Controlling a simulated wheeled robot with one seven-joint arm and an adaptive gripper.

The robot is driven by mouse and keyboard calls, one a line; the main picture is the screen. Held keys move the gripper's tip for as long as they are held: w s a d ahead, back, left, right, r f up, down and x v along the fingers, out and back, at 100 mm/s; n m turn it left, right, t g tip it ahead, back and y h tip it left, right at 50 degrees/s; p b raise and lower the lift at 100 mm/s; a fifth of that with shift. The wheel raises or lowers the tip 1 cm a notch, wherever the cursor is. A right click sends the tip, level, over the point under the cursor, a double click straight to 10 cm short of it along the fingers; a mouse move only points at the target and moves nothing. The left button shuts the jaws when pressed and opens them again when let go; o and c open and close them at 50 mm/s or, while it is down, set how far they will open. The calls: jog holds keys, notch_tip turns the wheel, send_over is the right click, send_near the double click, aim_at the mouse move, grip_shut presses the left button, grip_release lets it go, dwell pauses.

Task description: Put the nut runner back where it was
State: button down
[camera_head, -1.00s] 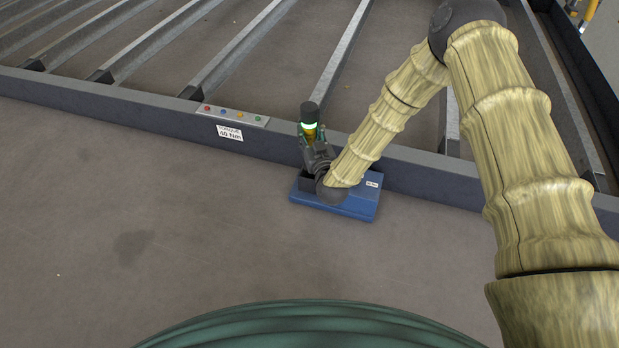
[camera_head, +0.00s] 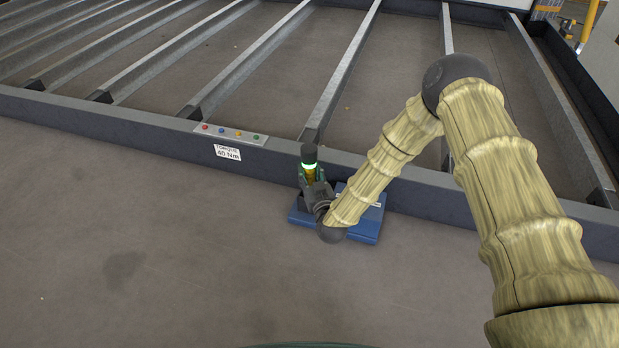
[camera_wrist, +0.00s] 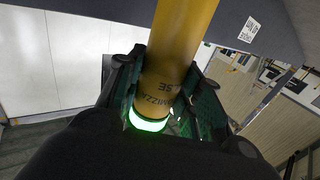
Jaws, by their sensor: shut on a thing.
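The nut runner has a black top (camera_head: 309,156), a bright green glowing ring and a yellow body. In the wrist view its yellow body (camera_wrist: 178,50) stands between my fingers, with the glowing ring close to my palm. My gripper (camera_head: 314,182) is shut on it and holds it roughly upright over the left part of a blue stand (camera_head: 367,222). The stand sits against the near side of the grey frame. My gripper and wrist hide the tool's lower end, so I cannot tell whether it touches the stand.
The grey frame's near beam (camera_head: 110,120) runs behind the stand, with cross members beyond. A panel with coloured buttons (camera_head: 231,134) and a torque label (camera_head: 227,153) are on the beam to the left. The floor (camera_head: 170,250) in front is clear.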

jog(key=shift+f, duration=0.1)
dwell(0.3)
jog(key=c, duration=1)
grip_release()
jog(key=shift+o, duration=0.2)
jog(key=shift+s, duration=0.25)
jog(key=p+v, duration=0.5)
jog(key=v, duration=0.6)
jog(key=shift+s+p, duration=0.25)
jog(key=shift+p, duration=0.05)
jog(key=shift+d, duration=0.1)
